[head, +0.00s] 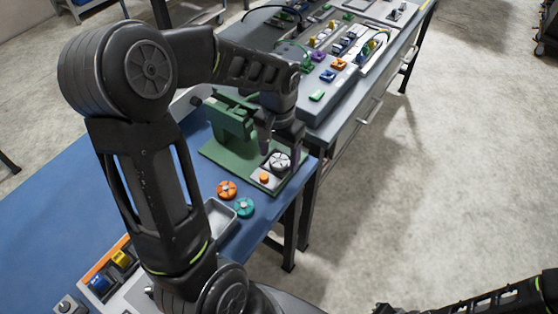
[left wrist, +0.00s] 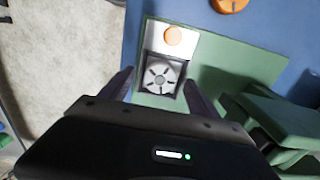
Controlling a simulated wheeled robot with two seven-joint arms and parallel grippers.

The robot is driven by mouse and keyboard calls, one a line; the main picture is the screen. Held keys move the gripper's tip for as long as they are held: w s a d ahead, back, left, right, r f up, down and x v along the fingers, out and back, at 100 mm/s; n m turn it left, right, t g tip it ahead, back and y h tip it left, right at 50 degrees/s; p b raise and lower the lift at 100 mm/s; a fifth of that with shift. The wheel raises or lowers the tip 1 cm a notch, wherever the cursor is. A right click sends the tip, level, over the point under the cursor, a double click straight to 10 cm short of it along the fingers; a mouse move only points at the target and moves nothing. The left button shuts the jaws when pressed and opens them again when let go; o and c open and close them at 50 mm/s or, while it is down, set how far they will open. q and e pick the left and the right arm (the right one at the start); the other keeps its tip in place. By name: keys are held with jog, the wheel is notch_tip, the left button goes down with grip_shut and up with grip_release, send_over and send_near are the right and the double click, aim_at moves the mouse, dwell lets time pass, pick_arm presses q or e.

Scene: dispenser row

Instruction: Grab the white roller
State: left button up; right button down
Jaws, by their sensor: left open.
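The white roller (head: 280,161) is a round white wheel with dark slots. It sits in a dark square recess of a light grey plate on the green dispenser base, beside an orange button (head: 264,178). In the left wrist view the roller (left wrist: 160,77) lies between the two fingers, seen from above. My left gripper (head: 282,145) is open and points down over the roller; its fingers (left wrist: 158,79) stand on either side with nothing held. I cannot tell whether they touch the roller. Part of my right arm shows at the lower right, but its gripper is not visible.
The green dispenser body (head: 232,117) rises beside the roller. An orange wheel (head: 227,190) and a teal wheel (head: 244,208) lie on the blue table (head: 60,205) near a grey tray (head: 217,216). A grey bench (head: 335,122) with several coloured parts stands behind.

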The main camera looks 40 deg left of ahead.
pick_arm(q)
jog(key=shift+c, duration=0.5)
jog(key=c, duration=1.4)
